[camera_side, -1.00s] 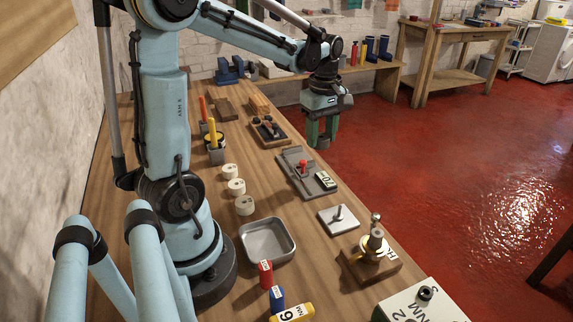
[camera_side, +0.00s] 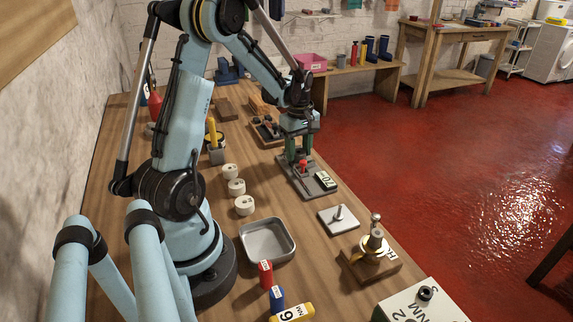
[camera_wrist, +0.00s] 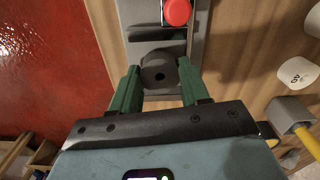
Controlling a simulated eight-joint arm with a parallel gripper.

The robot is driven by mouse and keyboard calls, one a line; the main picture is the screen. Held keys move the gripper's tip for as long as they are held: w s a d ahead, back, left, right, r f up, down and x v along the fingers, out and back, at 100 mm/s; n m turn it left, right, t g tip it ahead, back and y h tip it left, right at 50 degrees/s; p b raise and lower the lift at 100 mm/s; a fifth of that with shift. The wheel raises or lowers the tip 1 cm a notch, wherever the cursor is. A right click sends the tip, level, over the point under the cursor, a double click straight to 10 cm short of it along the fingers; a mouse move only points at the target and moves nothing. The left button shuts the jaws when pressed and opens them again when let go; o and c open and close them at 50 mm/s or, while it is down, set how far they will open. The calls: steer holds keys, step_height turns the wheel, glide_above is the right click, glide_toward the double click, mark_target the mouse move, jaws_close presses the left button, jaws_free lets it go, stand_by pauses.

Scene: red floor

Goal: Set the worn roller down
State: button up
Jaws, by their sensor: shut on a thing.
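The worn roller is a dark grey cylinder with a centre hole; it shows in the wrist view (camera_wrist: 158,72). My gripper (camera_wrist: 157,84) is shut on it, one green finger on each side. In the side view my gripper (camera_side: 298,151) is over the far end of a grey fixture with a red knob (camera_side: 302,164), and the roller is mostly hidden. I cannot tell whether the roller touches the fixture.
Several white rollers (camera_side: 237,187) stand left of the fixture. A wooden block with a brass part (camera_side: 372,262) and a grey cup with a yellow handle (camera_side: 217,156) are nearby. The bench's right edge drops to the red floor.

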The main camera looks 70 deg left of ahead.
steer(key=shift+f, duration=0.15)
steer(key=o, duration=1)
step_height(320, 180, up, 12)
steer(key=s+d+m+t, duration=0.1)
steer(key=d+m+t, duration=0.1)
steer(key=d+m, duration=0.4)
steer(key=s+d+m+t, duration=0.1)
steer(key=d+m+t, duration=0.1)
steer(key=d+m, duration=0.5)
steer(key=s+d+m+t, duration=0.1)
steer(key=d+m+t, duration=0.2)
steer(key=d, duration=0.9)
steer(key=shift+s+r+m, duration=0.1)
steer(key=shift+s+m, duration=0.05)
steer(key=shift+m, duration=0.75)
steer(key=shift+s+r+m, duration=0.1)
steer(key=shift+s+m, duration=0.05)
steer(key=shift+m, duration=0.75)
